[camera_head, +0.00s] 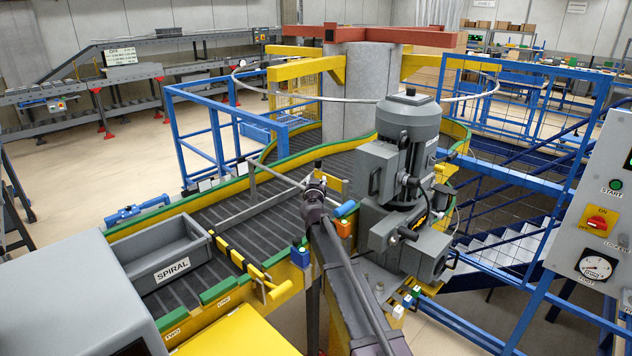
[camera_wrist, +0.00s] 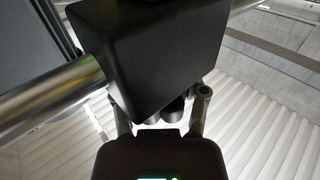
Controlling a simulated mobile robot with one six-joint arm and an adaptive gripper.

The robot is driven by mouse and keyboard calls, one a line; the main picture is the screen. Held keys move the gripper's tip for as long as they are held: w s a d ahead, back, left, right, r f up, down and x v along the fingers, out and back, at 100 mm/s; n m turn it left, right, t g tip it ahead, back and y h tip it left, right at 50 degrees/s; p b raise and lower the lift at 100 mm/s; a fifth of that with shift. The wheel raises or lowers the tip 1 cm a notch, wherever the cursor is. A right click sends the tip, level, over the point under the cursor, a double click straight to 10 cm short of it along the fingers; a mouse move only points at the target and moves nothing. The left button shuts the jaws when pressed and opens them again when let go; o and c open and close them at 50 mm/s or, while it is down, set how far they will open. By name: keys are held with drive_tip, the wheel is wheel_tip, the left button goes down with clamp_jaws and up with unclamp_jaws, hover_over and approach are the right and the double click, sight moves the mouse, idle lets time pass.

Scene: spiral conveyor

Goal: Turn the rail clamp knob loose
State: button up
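In the wrist view a large black clamp block (camera_wrist: 150,50) fills the upper middle, with a silver rod (camera_wrist: 45,95) reaching it from the left. Dark rounded parts (camera_wrist: 173,110), perhaps the clamp knob, show under the block's lower edge. My gripper (camera_wrist: 160,122) comes up from below, with its two finger links on either side of these parts. The fingertips are hidden by the block, so I cannot tell whether they touch the knob. In the head view my gripper (camera_head: 317,182) is at the guide rail (camera_head: 262,207) above the conveyor; the knob cannot be made out there.
A grey motor unit (camera_head: 400,165) stands close to the right of my arm. A grey tote (camera_head: 165,257) marked SPIRAL sits on the conveyor at left. A blue-capped box (camera_head: 300,255) and an orange sensor (camera_head: 344,225) are beside the arm. A control panel (camera_head: 600,215) stands at far right.

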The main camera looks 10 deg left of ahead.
idle(0.4)
drive_tip(key=s, duration=1.2)
drive_tip(key=shift+d, duration=0.3)
drive_tip(key=o, duration=0.3)
drive_tip(key=shift+s+a+r+m+g+h, duration=0.1)
drive_tip(key=shift+s+a+m+g+h, duration=0.25)
drive_tip(key=shift+a+m+h, duration=1)
drive_tip(key=shift+s+a+r+m+g+h, duration=0.1)
drive_tip(key=shift+s+a+m+g+h, duration=0.25)
drive_tip(key=shift+a+m+h, duration=1)
drive_tip(key=shift+s+a+m+g+h, duration=0.35)
drive_tip(key=shift+a+h, duration=0.4)
drive_tip(key=shift+h, duration=1.25)
drive_tip(key=shift+w, duration=0.1)
drive_tip(key=x, duration=1.3)
drive_tip(key=shift+w+d, duration=0.15)
drive_tip(key=shift+w, duration=0.2)
